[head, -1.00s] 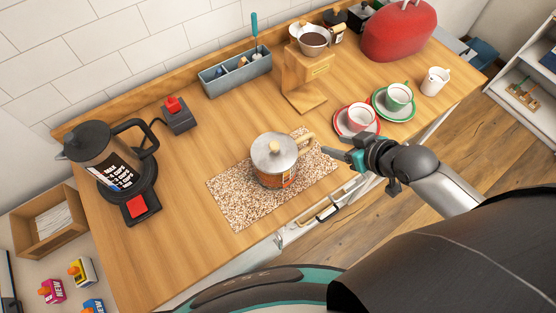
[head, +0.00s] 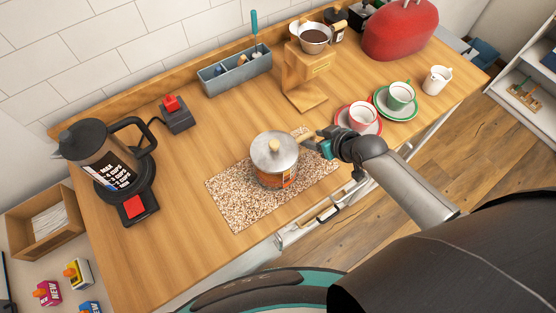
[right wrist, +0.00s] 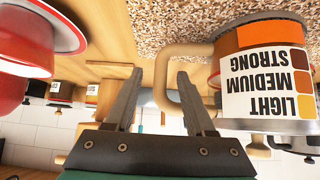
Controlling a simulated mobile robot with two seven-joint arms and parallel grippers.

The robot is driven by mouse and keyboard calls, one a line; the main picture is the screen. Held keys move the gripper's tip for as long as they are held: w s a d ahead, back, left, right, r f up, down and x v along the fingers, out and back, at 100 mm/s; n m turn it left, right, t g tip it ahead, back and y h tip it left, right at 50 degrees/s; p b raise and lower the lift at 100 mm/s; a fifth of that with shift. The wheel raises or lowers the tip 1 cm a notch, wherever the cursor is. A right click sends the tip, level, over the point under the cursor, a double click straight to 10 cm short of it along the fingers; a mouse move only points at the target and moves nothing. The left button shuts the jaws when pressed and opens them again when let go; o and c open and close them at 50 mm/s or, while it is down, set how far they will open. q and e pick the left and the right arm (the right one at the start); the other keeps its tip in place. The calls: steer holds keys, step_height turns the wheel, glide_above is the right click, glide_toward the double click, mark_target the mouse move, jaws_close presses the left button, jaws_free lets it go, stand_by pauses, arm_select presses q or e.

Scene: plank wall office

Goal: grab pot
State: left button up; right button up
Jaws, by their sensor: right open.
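The pot (head: 274,160) has a silver lid with a wooden knob and stands upright on the speckled mat (head: 233,207) at the middle of the counter. In the right wrist view the pot (right wrist: 262,75) shows its orange band, its white strength label and its pale wooden handle (right wrist: 176,62). My right gripper (head: 316,141) is at the handle on the pot's right side. In the right wrist view its two fingers (right wrist: 157,92) are apart, with the handle between or just beyond their tips; contact cannot be told. My left gripper is not in view.
A red cup and saucer (head: 372,128) stand close right of my right gripper, with a green cup and saucer (head: 383,109) beyond. A wooden dripper stand (head: 307,95) is behind. A kettle (head: 100,150) is at left. The counter left of the mat is clear.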

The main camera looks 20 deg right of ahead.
steer(key=shift+w+a+f, duration=0.15)
steer(key=shift+w+f, duration=0.15)
steer(key=shift+f, duration=0.05)
steer(key=shift+c, duration=0.3)
jaws_close()
stand_by(0.9)
steer(key=shift+w+r, duration=0.1)
steer(key=shift+r, duration=0.1)
